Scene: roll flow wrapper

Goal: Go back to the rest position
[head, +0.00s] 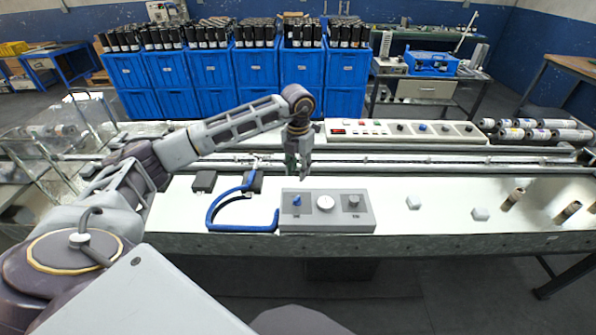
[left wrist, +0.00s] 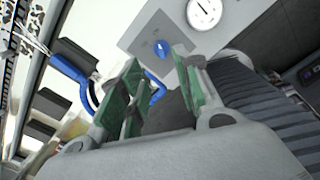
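My left arm reaches from the left over the machine in the head view. Its left gripper (head: 298,170) points down just behind the grey control box (head: 325,222). In the left wrist view the two green-padded fingers (left wrist: 160,95) stand apart with nothing between them. The control box carries a blue knob (head: 297,200), a round white dial (head: 325,202) and a grey knob (head: 353,201). The blue knob also shows in the left wrist view (left wrist: 162,49), beyond the fingers and apart from them. My right gripper is in neither view.
A blue hose (head: 212,212) curves beside the box's left side. A long panel with buttons (head: 405,131) stands behind. White pieces (head: 413,203) and brown-ended rolls (head: 512,199) lie on the white surface to the right. Blue crates (head: 255,90) with black cylinders stand at the back.

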